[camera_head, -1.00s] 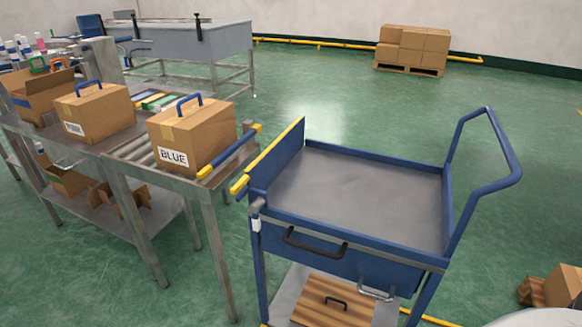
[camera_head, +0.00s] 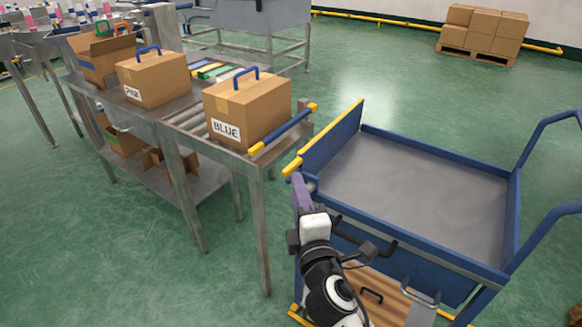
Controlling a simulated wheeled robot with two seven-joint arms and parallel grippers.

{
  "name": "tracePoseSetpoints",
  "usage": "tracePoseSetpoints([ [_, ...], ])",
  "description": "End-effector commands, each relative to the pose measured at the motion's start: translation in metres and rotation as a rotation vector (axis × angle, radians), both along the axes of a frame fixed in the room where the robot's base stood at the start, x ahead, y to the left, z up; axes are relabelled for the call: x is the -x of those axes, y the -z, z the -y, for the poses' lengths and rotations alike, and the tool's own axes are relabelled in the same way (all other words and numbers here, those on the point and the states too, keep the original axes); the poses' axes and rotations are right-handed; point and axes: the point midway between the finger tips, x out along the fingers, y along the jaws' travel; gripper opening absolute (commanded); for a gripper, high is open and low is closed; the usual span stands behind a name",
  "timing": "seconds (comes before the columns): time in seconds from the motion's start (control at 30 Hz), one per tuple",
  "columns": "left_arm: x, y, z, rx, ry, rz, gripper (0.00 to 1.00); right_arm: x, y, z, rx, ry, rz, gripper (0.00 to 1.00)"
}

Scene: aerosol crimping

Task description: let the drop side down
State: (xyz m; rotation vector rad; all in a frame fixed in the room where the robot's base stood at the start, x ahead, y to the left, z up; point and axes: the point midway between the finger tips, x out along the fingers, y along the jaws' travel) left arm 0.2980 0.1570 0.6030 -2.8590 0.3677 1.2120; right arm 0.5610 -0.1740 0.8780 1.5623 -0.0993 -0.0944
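The cart (camera_head: 420,190) has a blue frame and a grey deck. Its drop side (camera_head: 332,142), a blue panel with a yellow top edge, stands upright on the left, facing the table. A grey cylindrical fitting (camera_head: 309,181) sits at the near left corner, below the panel's yellow near end. My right gripper (camera_head: 301,187) comes up from the bottom and is beside this corner, overlapping the fitting in the picture. Its fingers are seen from behind, so I cannot tell whether they touch the fitting or are closed. My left gripper is not in view.
The steel table (camera_head: 185,132) on the left carries the BLUE box (camera_head: 245,110), the PINK box (camera_head: 153,78) and an open box. A blue bar with yellow ends (camera_head: 285,130) lies at its cart-side end. A narrow gap separates table and cart. The deck is empty.

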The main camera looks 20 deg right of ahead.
Motion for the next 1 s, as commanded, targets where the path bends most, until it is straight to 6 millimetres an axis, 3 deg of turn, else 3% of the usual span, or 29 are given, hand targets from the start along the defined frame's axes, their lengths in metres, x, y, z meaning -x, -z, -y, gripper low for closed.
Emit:
tracePoseSetpoints([
  [0.2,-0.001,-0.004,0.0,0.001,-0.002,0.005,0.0,-0.042,-0.002,0.005,-0.003,0.0,0.001,0.3],
  [0.43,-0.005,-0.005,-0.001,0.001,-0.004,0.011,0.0,-0.076,0.0,0.01,-0.005,0.0,-0.001,0.3],
  [0.6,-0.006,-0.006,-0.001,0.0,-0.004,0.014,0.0,-0.086,0.001,0.011,-0.006,-0.001,-0.002,0.3],
  [0.87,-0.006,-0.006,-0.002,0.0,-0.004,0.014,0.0,-0.087,0.001,0.011,-0.007,-0.001,-0.002,0.3],
  [1.0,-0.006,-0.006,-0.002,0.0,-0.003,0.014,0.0,-0.087,0.001,0.011,-0.007,-0.001,-0.002,0.08],
])
